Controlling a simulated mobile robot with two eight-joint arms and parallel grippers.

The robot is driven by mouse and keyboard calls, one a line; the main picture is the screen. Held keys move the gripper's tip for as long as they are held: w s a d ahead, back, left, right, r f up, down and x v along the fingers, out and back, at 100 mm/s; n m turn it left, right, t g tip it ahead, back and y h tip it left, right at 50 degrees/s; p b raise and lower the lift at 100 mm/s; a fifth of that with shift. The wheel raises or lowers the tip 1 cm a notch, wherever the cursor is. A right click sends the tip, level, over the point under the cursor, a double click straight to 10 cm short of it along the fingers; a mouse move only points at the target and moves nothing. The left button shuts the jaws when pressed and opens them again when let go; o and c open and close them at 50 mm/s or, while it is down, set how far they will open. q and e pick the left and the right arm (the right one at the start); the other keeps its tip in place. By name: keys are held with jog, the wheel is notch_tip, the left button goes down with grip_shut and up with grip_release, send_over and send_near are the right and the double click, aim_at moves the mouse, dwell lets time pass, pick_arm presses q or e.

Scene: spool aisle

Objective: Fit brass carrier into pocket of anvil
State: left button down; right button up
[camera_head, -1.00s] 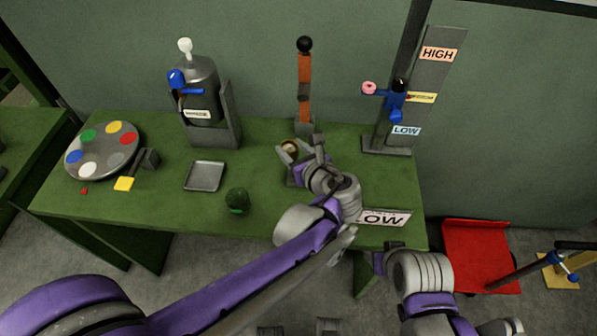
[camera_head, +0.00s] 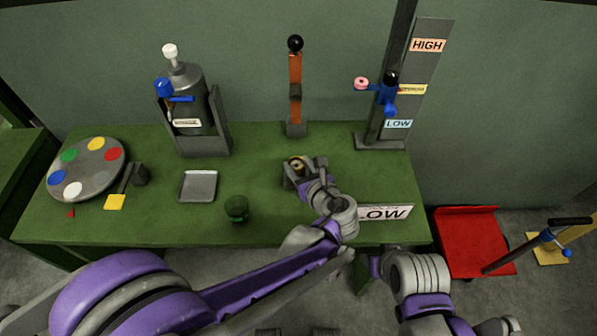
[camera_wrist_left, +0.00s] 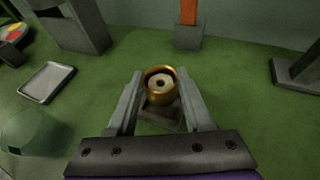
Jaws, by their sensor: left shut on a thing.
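The brass carrier is a short gold ring with a pale disc and dark centre hole, seen in the head view (camera_head: 297,163) and the left wrist view (camera_wrist_left: 160,85). My left gripper (camera_wrist_left: 160,92) is shut on it, one finger on each side. The anvil appears to be the dark grey block (camera_wrist_left: 163,117) directly under the carrier, on the green table. Its pocket is hidden, and I cannot tell whether the carrier touches it. My right gripper (camera_head: 375,266) is near the table's front edge at the right; its fingers are unclear.
A grey tray (camera_head: 198,186) and a dark green round object (camera_head: 236,208) stand left of my left gripper. An orange lever post (camera_head: 295,85) stands behind it. A scale post with a blue slider (camera_head: 388,97) stands back right.

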aim_at(300, 174)
pick_arm(q)
jog(key=shift+f, duration=1.4)
jog(key=shift+f+b, duration=0.2)
jog(key=shift+b, duration=0.1)
jog(key=shift+c, duration=1.5)
grip_release()
jog(key=shift+r, duration=0.1)
